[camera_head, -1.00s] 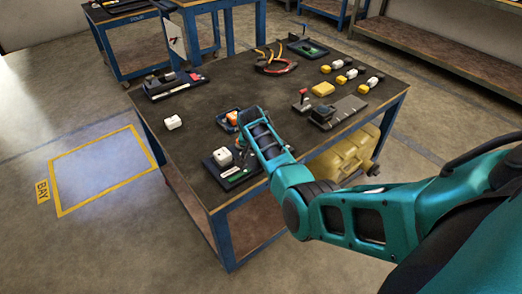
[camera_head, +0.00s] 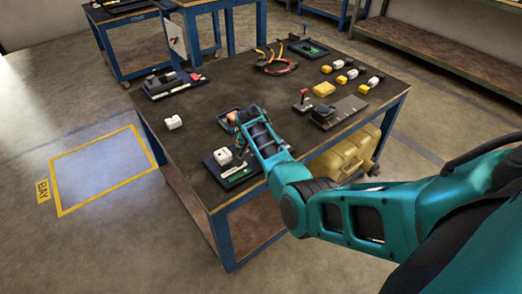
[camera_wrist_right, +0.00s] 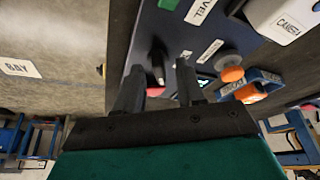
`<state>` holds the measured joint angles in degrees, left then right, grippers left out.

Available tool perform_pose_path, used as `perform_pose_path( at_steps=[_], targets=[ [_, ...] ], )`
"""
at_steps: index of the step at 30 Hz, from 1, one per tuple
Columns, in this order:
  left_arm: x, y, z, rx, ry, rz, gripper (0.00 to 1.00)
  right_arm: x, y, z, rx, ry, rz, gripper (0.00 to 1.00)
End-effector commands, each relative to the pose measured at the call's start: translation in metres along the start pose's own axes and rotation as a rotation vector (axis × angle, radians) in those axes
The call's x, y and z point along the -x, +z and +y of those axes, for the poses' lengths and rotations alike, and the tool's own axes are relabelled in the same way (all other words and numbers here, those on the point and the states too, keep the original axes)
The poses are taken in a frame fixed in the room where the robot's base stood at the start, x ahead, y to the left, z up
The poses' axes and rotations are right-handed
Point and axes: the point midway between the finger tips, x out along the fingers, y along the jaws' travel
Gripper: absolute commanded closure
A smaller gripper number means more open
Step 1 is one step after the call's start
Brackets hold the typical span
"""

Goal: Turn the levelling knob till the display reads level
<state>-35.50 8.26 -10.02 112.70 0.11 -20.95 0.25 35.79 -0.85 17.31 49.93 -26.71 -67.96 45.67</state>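In the right wrist view a dark panel (camera_wrist_right: 172,32) carries a label reading LEVEL (camera_wrist_right: 200,10). A black upright knob-like part (camera_wrist_right: 157,62) with a red lower end stands between the spread fingers of my right gripper (camera_wrist_right: 160,85). I cannot tell whether the fingers touch it. A small display with green marks (camera_wrist_right: 204,84) sits just right of the right finger, partly hidden; its reading is not legible. In the head view the panel (camera_head: 236,178) lies at the table's near left edge, and my right wrist hides part of it. My left gripper is not in view.
A white block marked CAMERA (camera_wrist_right: 285,18) and an orange knob (camera_wrist_right: 231,73) are close right of the fingers.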

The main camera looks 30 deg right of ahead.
Motion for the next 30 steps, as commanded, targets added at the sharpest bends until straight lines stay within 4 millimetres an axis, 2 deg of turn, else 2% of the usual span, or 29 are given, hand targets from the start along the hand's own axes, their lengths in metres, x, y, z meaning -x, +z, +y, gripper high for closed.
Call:
perform_pose_path(
  at_steps=[6, 10, 24, 30],
  targets=[
    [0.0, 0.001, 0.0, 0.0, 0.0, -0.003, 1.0, 0.002, 0.0, 0.0, 0.001, 0.0, 0.0, 0.62],
    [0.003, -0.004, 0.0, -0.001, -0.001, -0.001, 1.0, 0.013, -0.001, 0.0, 0.0, 0.0, 0.001, 0.62],
    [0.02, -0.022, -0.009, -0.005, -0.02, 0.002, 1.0, 0.102, 0.0, 0.0, -0.001, -0.002, 0.0, 0.62],
    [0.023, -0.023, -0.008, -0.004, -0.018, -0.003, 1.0, 0.125, 0.0, 0.0, 0.001, -0.001, 0.0, 0.62]
  ],
)
